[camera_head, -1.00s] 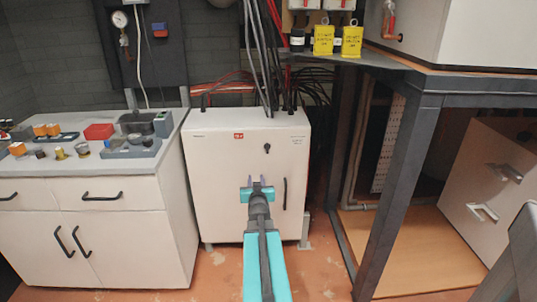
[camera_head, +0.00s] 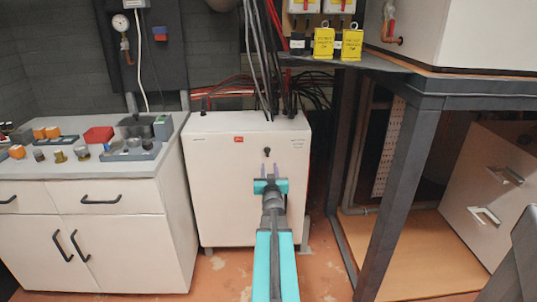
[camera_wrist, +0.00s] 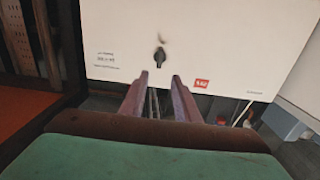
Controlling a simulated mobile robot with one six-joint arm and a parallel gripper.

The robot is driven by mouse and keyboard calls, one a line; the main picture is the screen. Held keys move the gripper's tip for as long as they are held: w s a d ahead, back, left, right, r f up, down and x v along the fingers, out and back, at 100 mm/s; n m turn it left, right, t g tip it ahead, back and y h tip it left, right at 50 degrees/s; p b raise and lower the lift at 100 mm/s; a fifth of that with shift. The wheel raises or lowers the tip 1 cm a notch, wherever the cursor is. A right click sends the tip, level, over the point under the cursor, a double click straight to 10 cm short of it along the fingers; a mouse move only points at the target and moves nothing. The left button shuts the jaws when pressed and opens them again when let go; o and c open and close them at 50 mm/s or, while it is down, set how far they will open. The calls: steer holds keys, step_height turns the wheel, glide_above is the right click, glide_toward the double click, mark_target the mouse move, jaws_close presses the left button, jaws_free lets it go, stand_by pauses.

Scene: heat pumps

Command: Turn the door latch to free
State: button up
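The door latch is a small dark knob (camera_head: 267,152) on the upper front of the white cabinet (camera_head: 220,175). In the wrist view the latch (camera_wrist: 160,58) stands just beyond my fingertips, between their lines. My gripper (camera_head: 269,171) is in front of the cabinet door, just below the latch in the head view. In the wrist view my gripper (camera_wrist: 161,76) has its two fingers apart with nothing between them. It looks apart from the latch. The exact turn of the latch is too small to tell. The door looks shut, and my arm hides its lower right part.
A white drawer unit (camera_head: 105,230) with several small parts on top stands to the left. A dark metal frame (camera_head: 393,175) stands close on the right. Cables (camera_head: 262,60) run down to the cabinet's top. Some floor is clear in front.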

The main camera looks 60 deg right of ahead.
mark_target(268, 153)
steer(key=shift+x, duration=6.4)
